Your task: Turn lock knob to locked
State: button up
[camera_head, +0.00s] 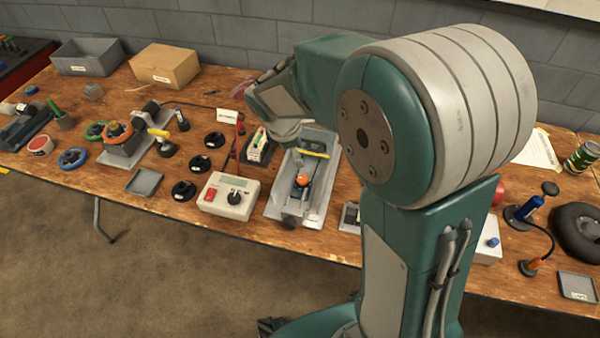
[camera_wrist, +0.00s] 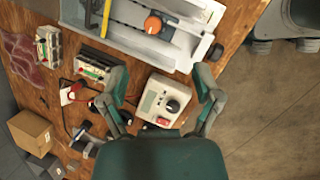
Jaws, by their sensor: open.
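An orange knob (camera_head: 302,182) sits in a long light-grey tray (camera_head: 272,205), partly covered by my arm in the head view. In the wrist view the orange knob (camera_wrist: 153,24) shows a raised grip and stands near the top edge. A black dial knob (camera_head: 234,198) is on a beige box; it also shows in the wrist view (camera_wrist: 173,106). No lock marking is readable on either knob. My gripper (camera_wrist: 160,83) is open and empty, fingers spread on either side of the beige box. It is apart from the orange knob. My arm hides most of it in the head view.
The beige box (camera_head: 220,206) with a red switch stands left of the tray. A yellow bar (camera_head: 312,154) crosses the tray's far end. A small unit with indicators (camera_head: 258,148) and several black round pieces are close by. Bare floor lies in front of the table.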

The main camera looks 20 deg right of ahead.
aim_at(302, 178)
jog(key=w+f+n, duration=0.1)
jog(key=f, duration=0.4)
jog(key=w+d+f+n, duration=0.1)
jog(key=w+f+n, duration=0.1)
jog(key=f, duration=0.4)
jog(key=w+d+f+n, duration=0.1)
jog(key=w+f, duration=0.1)
jog(key=f, duration=0.4)
jog(key=shift+d+n+g+h, duration=0.1)
jog(key=shift+n+g+h, duration=0.2)
jog(key=shift+h, duration=0.1)
grip_shut()
